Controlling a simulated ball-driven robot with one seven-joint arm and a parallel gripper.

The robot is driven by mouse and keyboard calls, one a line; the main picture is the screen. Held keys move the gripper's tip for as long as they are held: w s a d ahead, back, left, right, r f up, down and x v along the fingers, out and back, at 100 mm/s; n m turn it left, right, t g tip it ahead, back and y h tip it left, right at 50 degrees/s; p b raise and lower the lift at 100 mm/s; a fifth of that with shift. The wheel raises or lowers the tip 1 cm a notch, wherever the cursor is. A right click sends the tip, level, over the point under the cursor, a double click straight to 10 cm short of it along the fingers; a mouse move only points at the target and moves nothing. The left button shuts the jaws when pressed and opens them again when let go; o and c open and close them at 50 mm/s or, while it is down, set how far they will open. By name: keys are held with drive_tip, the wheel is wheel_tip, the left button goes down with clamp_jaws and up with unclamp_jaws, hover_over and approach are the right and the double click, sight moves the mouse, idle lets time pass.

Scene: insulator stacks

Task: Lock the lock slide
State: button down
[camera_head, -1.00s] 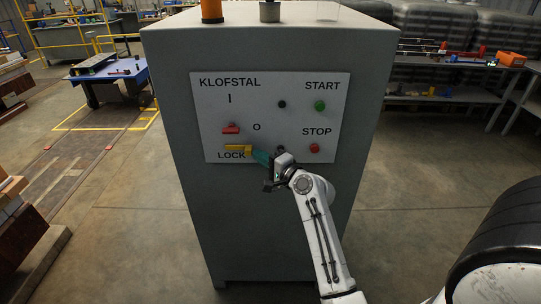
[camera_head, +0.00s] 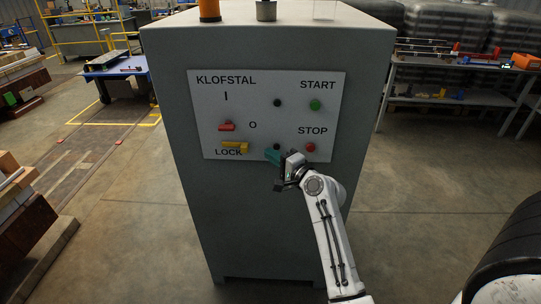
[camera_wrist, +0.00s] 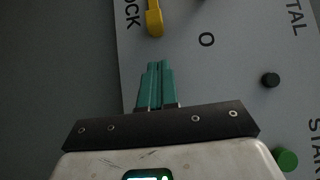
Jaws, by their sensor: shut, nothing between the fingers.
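The yellow lock slide (camera_head: 235,147) sits on the grey control panel at the lower left, just above the word LOCK. It also shows at the top of the wrist view (camera_wrist: 154,20). A red switch handle (camera_head: 227,127) is just above it, beside the O mark. My gripper (camera_head: 271,154) is in front of the lower middle of the panel, to the right of the slide. Its teal fingers (camera_wrist: 155,68) are shut with nothing between them, and point toward the slide with a gap between. I cannot tell whether the fingertips touch the panel.
The panel also carries a green START button (camera_head: 315,105), a red STOP button (camera_head: 311,147) and a black knob (camera_head: 277,103). The grey cabinet (camera_head: 270,220) stands on open floor. A shelf with parts (camera_head: 450,95) is at the right and a blue table (camera_head: 116,70) at the back left.

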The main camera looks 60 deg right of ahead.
drive_tip(key=b+v, duration=0.1)
drive_tip(key=v, duration=0.7)
drive_tip(key=shift+s+a+b, duration=0.2)
drive_tip(key=shift+s+b, duration=0.1)
drive_tip(key=shift+b, duration=0.05)
drive_tip(key=shift+f, duration=0.15)
drive_tip(key=w+a+f+n+g+y, duration=0.1)
drive_tip(key=a+f+n+g+y, duration=0.25)
drive_tip(key=a+f+n, duration=0.4)
drive_tip(key=w+a+f+n+g+y, duration=0.1)
drive_tip(key=a+f+n+g+y, duration=0.3)
drive_tip(key=a, duration=0.6)
drive_tip(key=s+a+f+n+g, duration=0.8)
drive_tip(key=s+a+n, duration=0.2)
drive_tip(key=s+a, duration=0.2)
drive_tip(key=shift+s+n+h, duration=0.35)
drive_tip(key=shift+s, duration=0.4)
drive_tip(key=shift+f, duration=0.15)
